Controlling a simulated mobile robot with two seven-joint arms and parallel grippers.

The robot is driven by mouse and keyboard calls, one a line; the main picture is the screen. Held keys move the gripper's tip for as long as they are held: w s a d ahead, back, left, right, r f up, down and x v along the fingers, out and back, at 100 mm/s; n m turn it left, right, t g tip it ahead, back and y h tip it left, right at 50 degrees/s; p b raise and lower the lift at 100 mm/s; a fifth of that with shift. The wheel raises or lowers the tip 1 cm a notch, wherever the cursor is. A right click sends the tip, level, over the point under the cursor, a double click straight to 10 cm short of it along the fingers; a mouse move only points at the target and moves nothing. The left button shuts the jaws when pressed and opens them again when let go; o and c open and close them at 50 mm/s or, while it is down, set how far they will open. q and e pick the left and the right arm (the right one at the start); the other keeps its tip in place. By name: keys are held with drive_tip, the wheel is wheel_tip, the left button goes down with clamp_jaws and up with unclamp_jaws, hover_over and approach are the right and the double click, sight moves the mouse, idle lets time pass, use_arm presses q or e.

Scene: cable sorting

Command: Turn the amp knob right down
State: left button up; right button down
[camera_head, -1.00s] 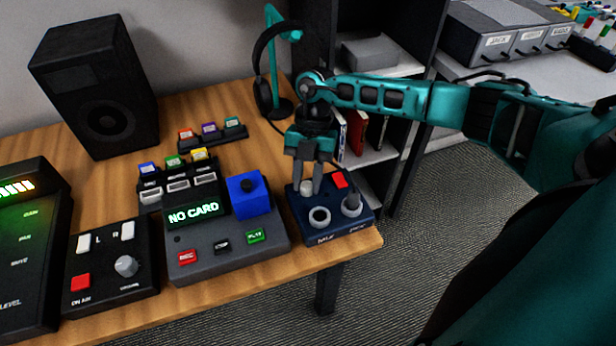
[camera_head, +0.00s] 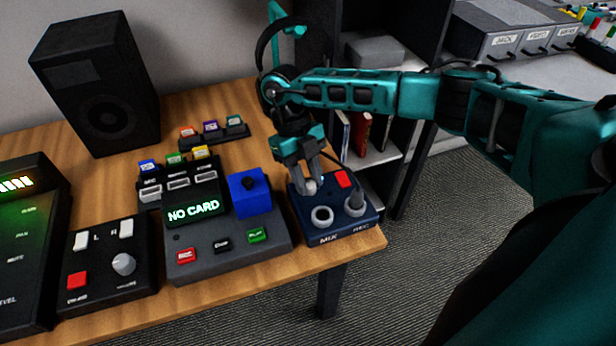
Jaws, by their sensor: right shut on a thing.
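The dark blue amp box (camera_head: 335,228) sits at the right front corner of the table, with sockets marked MIX and REC. A small pale knob (camera_head: 311,188) is on the box's back left part, beside a red button (camera_head: 344,179). My right gripper (camera_head: 311,181) points down with its fingers shut on this knob. The fingers partly hide it, and I cannot read its setting. My left gripper is not in view.
A card player (camera_head: 228,245) reading NO CARD, with a blue block (camera_head: 249,194) on it, stands just left of the amp. Headphones on a stand (camera_head: 285,45) are behind my right wrist. The table's front edge is close to the amp.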

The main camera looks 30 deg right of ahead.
sight(307, 182)
drive_tip(key=shift+n, duration=0.5)
drive_tip(key=shift+h, duration=0.3)
drive_tip(key=c, duration=0.8)
unclamp_jaws()
drive_tip(key=shift+c, duration=0.2)
drive_tip(key=shift+r, duration=0.1)
wheel_tip(307, 182, up, 20)
drive_tip(key=p, duration=0.2)
drive_tip(key=shift+p, duration=0.35)
